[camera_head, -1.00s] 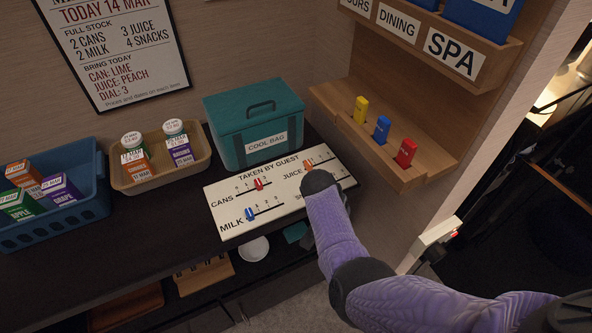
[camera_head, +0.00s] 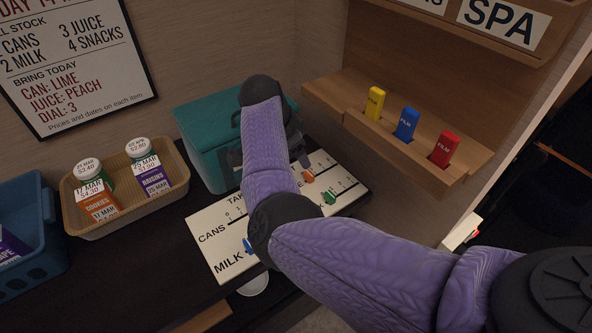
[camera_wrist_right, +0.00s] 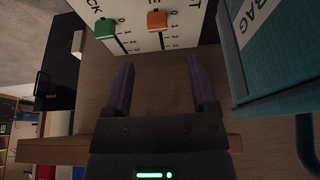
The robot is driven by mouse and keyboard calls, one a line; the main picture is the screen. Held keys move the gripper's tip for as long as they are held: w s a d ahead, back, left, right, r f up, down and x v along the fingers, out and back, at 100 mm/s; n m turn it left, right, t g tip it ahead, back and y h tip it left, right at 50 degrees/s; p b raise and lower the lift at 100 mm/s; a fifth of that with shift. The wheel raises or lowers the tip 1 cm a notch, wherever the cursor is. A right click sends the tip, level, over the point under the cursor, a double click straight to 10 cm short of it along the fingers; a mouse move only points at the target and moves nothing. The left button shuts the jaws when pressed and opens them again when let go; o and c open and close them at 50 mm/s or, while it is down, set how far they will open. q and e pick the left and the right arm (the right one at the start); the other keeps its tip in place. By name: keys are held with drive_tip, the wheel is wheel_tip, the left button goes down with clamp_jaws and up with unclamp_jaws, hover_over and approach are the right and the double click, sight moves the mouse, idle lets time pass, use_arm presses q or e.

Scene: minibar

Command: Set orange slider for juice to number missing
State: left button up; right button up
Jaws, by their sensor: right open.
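The slider board (camera_head: 212,240) lies flat on the dark counter, partly hidden by my right arm. Its orange slider (camera_head: 308,176) shows just right of my forearm, and a green slider (camera_head: 329,197) sits nearer. The blue milk slider (camera_head: 248,246) is at the lower left; the red cans slider is hidden. My right gripper (camera_head: 268,160) is over the board's far edge by the cool bag, mostly behind my arm. In the right wrist view the gripper (camera_wrist_right: 160,85) is open and empty, with the orange slider (camera_wrist_right: 157,20) and green slider (camera_wrist_right: 105,28) beyond its fingertips.
The teal cool bag (camera_head: 200,125) stands close behind the gripper; it also shows in the wrist view (camera_wrist_right: 275,60). A wooden ledge with yellow, blue and red film boxes (camera_head: 407,123) is at the right. A tan snack basket (camera_head: 120,215) stands left.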

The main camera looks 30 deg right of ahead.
sight(309, 173)
drive_tip(key=b+x, duration=0.1)
drive_tip(key=x, duration=0.3)
drive_tip(key=b+x, duration=0.2)
drive_tip(key=x, duration=0.2)
drive_tip(key=shift+s, duration=0.25)
drive_tip(key=shift+d+f, duration=0.1)
drive_tip(key=shift+f, duration=0.1)
drive_tip(key=c, duration=0.7)
clamp_jaws()
use_arm(q)
drive_tip(key=shift+g, duration=0.3)
drive_tip(key=f, duration=0.1)
drive_tip(key=s+f, duration=0.1)
drive_tip(key=f, duration=0.1)
drive_tip(key=shift+s+f, duration=0.4)
drive_tip(key=shift+w, duration=0.15)
